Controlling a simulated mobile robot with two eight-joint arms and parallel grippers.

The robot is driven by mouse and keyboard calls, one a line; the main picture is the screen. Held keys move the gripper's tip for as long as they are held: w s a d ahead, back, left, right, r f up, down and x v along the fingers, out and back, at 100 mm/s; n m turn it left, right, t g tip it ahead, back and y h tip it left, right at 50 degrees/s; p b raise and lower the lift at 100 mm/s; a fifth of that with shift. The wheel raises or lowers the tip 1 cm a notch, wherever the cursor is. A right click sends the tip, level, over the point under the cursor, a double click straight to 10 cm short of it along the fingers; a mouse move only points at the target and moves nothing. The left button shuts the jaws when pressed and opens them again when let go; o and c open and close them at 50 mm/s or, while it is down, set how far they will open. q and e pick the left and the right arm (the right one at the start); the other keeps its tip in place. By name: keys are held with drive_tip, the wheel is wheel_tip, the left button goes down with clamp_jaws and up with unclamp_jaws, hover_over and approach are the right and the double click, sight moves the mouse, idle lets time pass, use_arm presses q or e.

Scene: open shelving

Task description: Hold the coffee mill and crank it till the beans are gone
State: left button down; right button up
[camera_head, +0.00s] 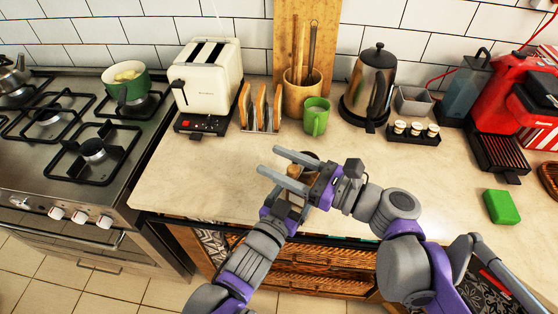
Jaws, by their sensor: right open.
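The coffee mill (299,172) stands near the front edge of the counter. Only bits of its brown body and dark top show, since my grippers cover most of it. My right gripper (268,161) comes in from the right, open, with two long grey fingers pointing left across the mill's top. The gap between its fingertips looks empty. My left gripper (290,203) is low at the front of the mill. Its fingers are largely hidden, so I cannot tell whether they close on it. The crank and any beans cannot be made out.
Behind stand a white toaster (208,82), a toast rack (261,112), a green mug (316,115), a utensil pot (301,98) and a kettle (370,85). A green block (501,207) lies at right, near a red coffee machine (505,95). The stove (75,150) is left. Counter left of my grippers is clear.

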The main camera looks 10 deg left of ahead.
clamp_jaws()
idle(0.3)
idle(1.2)
